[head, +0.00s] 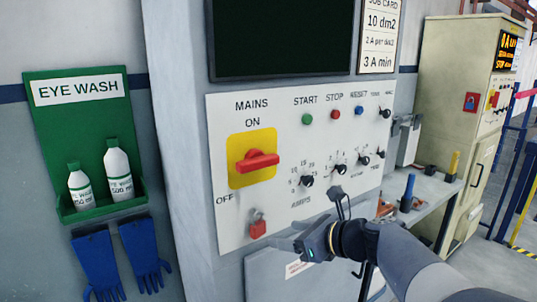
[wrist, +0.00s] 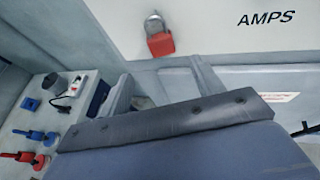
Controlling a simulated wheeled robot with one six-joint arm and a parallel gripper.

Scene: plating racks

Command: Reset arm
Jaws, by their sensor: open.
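My gripper (head: 305,240) is in front of the lower part of the white control panel (head: 230,125), to the right of the red padlock (head: 258,228). Its jaws are open and I see nothing between them. In the wrist view the two fingers of my gripper (wrist: 160,90) point toward the panel, with the red padlock (wrist: 160,42) above them. The red mains switch handle (head: 258,161) lies about level on its yellow plate. My arm reaches in from the lower right of the head view.
A green eye wash station (head: 130,135) with two bottles hangs at left, above blue gloves (head: 97,262). A grey bench (head: 435,190) and a cream cabinet (head: 440,90) stand at right. A white board with red and blue devices (wrist: 30,157) shows at the wrist view's left.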

